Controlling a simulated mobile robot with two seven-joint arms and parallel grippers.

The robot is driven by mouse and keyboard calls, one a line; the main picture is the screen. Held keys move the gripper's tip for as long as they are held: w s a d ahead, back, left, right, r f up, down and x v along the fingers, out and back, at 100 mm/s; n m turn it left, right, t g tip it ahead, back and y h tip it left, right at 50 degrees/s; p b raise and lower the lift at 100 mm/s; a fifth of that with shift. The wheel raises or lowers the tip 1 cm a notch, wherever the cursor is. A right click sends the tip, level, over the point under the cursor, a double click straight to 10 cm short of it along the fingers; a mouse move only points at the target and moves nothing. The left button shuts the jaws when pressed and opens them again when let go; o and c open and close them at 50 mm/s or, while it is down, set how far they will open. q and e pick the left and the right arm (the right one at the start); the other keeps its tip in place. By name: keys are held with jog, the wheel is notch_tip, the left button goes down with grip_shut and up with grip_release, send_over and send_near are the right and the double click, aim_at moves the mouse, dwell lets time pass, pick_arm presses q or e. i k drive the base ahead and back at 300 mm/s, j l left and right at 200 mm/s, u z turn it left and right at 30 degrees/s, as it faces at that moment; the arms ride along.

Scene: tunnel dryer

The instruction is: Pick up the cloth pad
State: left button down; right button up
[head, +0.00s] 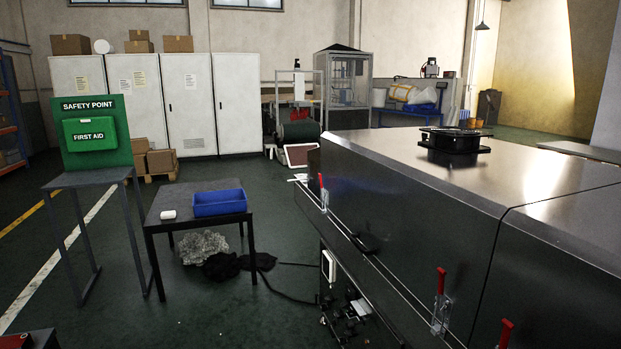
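A small white, rounded object (168,214), which looks like the cloth pad, lies flat on the dark low table (165,224), near its left edge. It is small in the head view, so I cannot make out its fabric. A blue open bin (220,208) sits to its right on the same table, apart from it. Neither of my grippers is in view.
A green first aid board (91,135) on a grey stand (87,179) is left of the table. Crumpled grey and black material (203,247) and a dark hose lie beneath it. The long metal dryer (440,220) fills the right. Floor in front is mostly clear.

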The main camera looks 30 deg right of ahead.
aim_at(168, 215)
jog(key=i+z, duration=0.2)
jog(key=i, duration=1.6)
jog(key=i+u, duration=0.1)
jog(key=i, duration=1.25)
jog(key=i+l+u, duration=0.15)
jog(key=i+u, duration=0.15)
jog(key=i, duration=0.2)
jog(key=i+l+u, duration=0.65)
jog(key=i, duration=0.3)
